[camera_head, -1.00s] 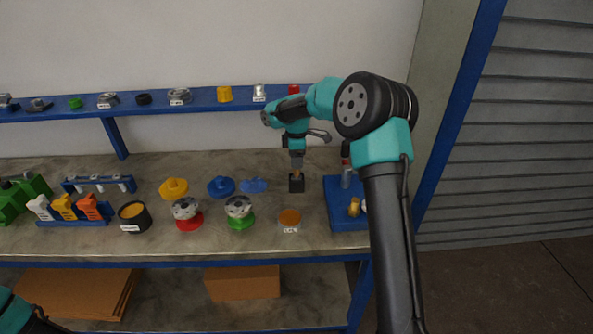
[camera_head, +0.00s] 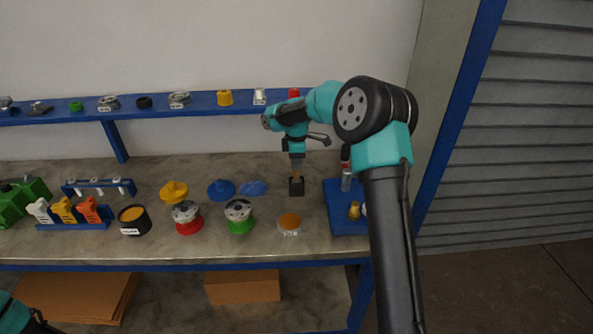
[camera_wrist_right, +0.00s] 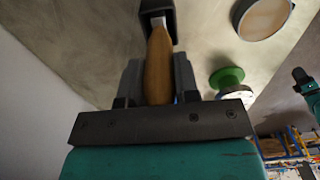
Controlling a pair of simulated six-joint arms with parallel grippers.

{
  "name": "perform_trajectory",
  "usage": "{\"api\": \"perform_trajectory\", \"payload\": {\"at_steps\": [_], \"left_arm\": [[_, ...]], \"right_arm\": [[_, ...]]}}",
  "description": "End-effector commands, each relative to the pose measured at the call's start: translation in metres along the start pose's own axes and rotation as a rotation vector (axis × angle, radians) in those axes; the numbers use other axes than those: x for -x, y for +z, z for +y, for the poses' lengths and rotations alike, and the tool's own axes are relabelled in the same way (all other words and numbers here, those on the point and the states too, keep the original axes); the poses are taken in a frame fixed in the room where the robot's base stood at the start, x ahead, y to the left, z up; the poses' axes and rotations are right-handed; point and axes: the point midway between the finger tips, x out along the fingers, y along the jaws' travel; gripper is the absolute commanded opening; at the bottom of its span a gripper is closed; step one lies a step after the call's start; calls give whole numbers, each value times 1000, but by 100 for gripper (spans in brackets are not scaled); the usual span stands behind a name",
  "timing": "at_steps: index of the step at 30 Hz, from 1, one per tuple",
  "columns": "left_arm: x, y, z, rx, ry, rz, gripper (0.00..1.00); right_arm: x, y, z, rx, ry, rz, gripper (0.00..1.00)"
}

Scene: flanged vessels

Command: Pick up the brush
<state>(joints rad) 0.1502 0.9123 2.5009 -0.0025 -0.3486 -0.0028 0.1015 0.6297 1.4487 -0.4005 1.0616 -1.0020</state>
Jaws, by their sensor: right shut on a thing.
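The brush shows a wooden handle (camera_wrist_right: 158,65) in the right wrist view, with a pale metal collar at its far end. The far end sits in a dark square holder (camera_wrist_right: 157,12), which also shows on the bench in the head view (camera_head: 296,187). My right gripper (camera_head: 297,172) points down over the holder. In the right wrist view its two fingers (camera_wrist_right: 158,80) are shut on the handle from both sides. The bristles are hidden in the holder. My left gripper is not in view; only a piece of my left arm shows at the lower left corner.
An orange-topped round dish (camera_head: 289,222) stands in front of the holder. A blue stand (camera_head: 340,222) with a bottle is close on the right. Vessels with red (camera_head: 189,226) and green (camera_head: 241,225) bases stand left. A blue shelf (camera_head: 200,103) runs behind.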

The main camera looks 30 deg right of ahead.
Motion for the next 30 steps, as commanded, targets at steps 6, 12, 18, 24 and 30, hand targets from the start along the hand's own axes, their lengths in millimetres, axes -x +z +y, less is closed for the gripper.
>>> {"api": "perform_trajectory", "payload": {"at_steps": [6,12,18,24,30], "left_arm": [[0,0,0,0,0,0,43],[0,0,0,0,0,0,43],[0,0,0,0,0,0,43],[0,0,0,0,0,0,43],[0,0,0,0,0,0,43]], "right_arm": [[9,0,0,0,1,0,5],[38,-1,0,1,4,1,5],[74,0,0,-1,4,0,5],[96,0,0,0,0,0,5],[100,0,0,0,0,-1,5]]}}
